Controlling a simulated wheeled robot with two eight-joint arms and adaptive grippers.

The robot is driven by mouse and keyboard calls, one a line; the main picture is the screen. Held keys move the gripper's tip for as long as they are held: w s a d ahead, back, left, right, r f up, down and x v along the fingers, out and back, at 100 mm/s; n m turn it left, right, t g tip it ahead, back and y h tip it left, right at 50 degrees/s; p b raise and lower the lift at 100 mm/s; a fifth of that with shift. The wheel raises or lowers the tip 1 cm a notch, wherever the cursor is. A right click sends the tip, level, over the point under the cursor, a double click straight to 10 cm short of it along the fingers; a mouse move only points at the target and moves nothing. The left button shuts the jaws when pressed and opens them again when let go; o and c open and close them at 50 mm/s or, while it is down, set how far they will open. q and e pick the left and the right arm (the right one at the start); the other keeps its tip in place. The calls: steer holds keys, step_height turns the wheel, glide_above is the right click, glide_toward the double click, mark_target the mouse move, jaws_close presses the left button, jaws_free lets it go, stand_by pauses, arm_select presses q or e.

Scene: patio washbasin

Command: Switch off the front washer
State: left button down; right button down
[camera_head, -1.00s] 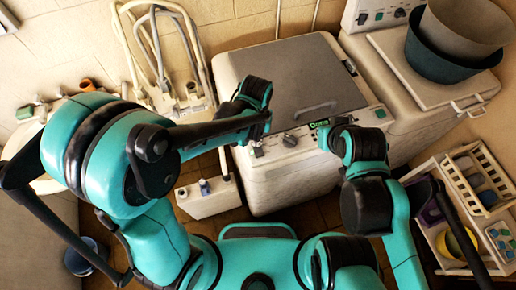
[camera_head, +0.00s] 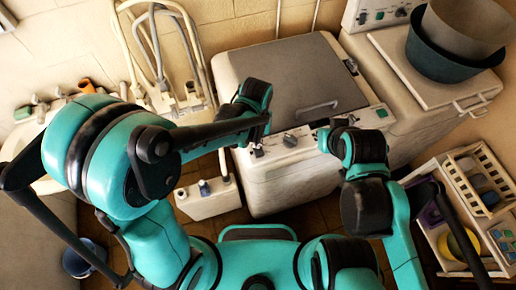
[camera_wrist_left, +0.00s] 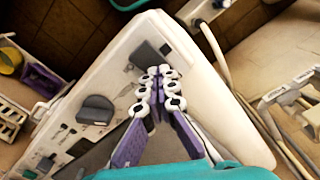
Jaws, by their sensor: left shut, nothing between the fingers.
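The front washer (camera_head: 292,175) is a white box with a grey lid (camera_head: 290,75) and a control panel along its near edge. A dark knob (camera_head: 290,140) sits on the panel; it also shows in the wrist view (camera_wrist_left: 95,108). The panel's display (camera_head: 317,123) is dark. A dark square part (camera_wrist_left: 147,53) lies on the panel close to the fingertips. My left gripper (camera_wrist_left: 160,74) is shut and empty over the panel's left end; I cannot tell whether it touches.
A second washer (camera_head: 405,95) with stacked basins (camera_head: 450,60) stands behind right. A shelf rack (camera_head: 450,200) is at the right. A small white box (camera_head: 205,202) stands on the floor left of the front washer. Hoses and a sink lie at the left.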

arm_select(q)
steer(key=shift+r+p, duration=2.6)
steer(key=shift+r, duration=0.95)
steer(key=shift+f, duration=0.1)
steer(key=shift+a+f+b, duration=0.1)
steer(key=shift+a+b, duration=0.2)
steer(key=shift+b, duration=0.15)
steer(key=s+a+f+n+t+b, duration=0.1)
steer(key=s+a+f+t+b, duration=0.1)
steer(key=a+b, duration=0.6)
steer(key=s+a+f+n+t+b, duration=0.1)
steer(key=s+a+f+t+b, duration=0.2)
steer(key=a+b, duration=0.6)
step_height(320, 180, down, 3)
steer(key=shift+s+r+t+b, duration=0.1)
steer(key=shift+s+t+b, duration=0.05)
steer(key=shift+t+b, duration=1)
steer(key=shift+a, duration=0.1)
